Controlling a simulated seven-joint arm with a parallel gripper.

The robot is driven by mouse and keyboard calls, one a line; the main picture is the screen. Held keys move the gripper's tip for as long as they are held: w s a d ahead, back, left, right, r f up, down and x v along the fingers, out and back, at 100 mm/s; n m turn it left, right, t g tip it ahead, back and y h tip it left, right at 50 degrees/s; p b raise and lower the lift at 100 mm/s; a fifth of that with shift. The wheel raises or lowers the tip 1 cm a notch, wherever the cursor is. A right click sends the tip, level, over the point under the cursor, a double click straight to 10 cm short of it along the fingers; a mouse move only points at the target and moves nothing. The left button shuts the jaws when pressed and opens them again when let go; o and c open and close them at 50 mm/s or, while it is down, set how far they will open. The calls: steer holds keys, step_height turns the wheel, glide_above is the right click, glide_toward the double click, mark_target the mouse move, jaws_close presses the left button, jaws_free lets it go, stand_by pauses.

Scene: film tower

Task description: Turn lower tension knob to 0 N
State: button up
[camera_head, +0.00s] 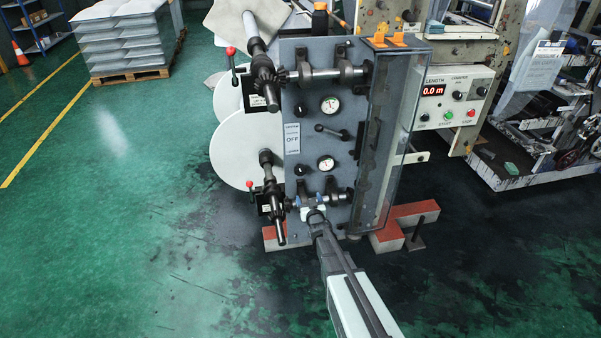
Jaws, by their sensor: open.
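The film tower's grey front panel (345,85) stands in the middle of the head view. A lower round gauge (326,163) with a white face sits on it; its reading is too small to tell. A small dark knob (301,170) is left of this gauge. I cannot tell whether it is the lower tension knob. My gripper (314,212) is at the panel's lower edge, below the lower gauge and just under the lower roller shaft. It is open. Small blue parts (296,201) show beside it. My gripper hides part of the panel there, so contact is unclear.
An upper gauge (330,104) and a black lever (332,132) are higher on the panel. Dark shafts (273,205) jut out at its left. A clear guard (398,130) stands at its right, near a control box (455,98). The green floor (120,240) at left is free.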

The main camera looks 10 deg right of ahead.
mark_target(301, 173)
steer(key=w+r, duration=0.1)
steer(key=w, duration=0.3)
steer(key=w+r+t, duration=0.1)
steer(key=w, duration=0.4)
steer(key=w+r+t, duration=0.1)
steer(key=w, duration=0.4)
steer(key=shift+w+a+r, duration=0.1)
steer(key=shift+a+r, duration=0.15)
steer(key=shift+r, duration=0.05)
steer(key=c, duration=1)
